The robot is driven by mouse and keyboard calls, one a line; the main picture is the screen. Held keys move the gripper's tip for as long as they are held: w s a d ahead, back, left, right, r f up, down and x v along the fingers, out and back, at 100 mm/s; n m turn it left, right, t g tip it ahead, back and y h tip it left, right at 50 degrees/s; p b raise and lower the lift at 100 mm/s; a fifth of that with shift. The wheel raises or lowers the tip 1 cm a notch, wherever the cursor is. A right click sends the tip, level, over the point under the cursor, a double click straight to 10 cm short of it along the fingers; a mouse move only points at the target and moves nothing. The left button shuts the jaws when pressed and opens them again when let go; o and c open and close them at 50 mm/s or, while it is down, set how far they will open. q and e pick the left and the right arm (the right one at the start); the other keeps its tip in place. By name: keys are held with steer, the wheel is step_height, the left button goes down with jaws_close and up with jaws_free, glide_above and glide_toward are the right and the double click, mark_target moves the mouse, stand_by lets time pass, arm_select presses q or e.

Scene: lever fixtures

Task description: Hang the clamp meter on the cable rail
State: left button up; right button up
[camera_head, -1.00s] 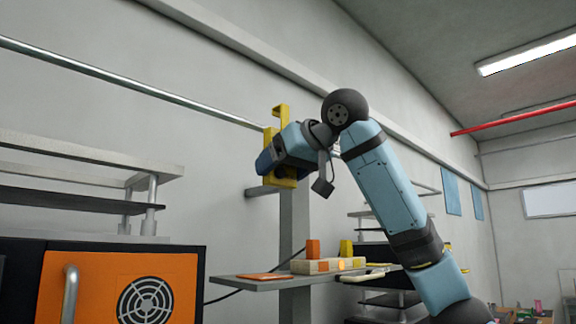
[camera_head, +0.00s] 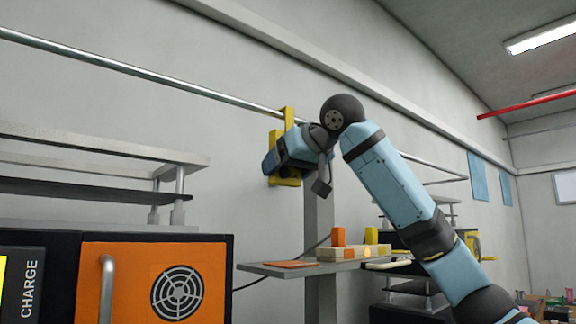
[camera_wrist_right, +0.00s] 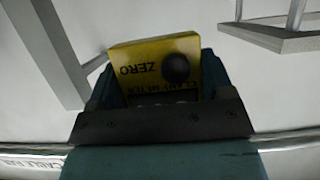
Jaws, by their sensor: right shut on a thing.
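The clamp meter (camera_head: 288,121) is yellow with a hook-shaped top. It hangs upright in my right gripper (camera_head: 272,163), which is shut on it. In the right wrist view its yellow face (camera_wrist_right: 155,57) shows the word ZERO and a dark knob, between the jaws (camera_wrist_right: 160,95). The cable rail (camera_head: 150,75) is a silver rod along the wall, running from the upper left behind the meter. The meter's hook overlaps the rail in the head view; I cannot tell whether it touches it. The rail also shows in the right wrist view (camera_wrist_right: 295,141). My left gripper is out of view.
A grey post (camera_head: 319,215) stands behind and right of the meter. A shelf (camera_head: 262,270) below carries a wooden block (camera_head: 345,253) with orange and yellow pieces. An orange-doored cabinet (camera_head: 215,262) and a grey rack (camera_head: 100,145) stand at left.

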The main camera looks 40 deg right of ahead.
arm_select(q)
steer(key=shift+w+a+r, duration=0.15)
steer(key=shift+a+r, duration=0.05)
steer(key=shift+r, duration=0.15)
arm_select(e)
steer(key=shift+a, duration=0.1)
steer(key=o, duration=1.1)
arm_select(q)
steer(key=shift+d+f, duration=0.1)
arm_select(e)
steer(key=shift+s, duration=0.15)
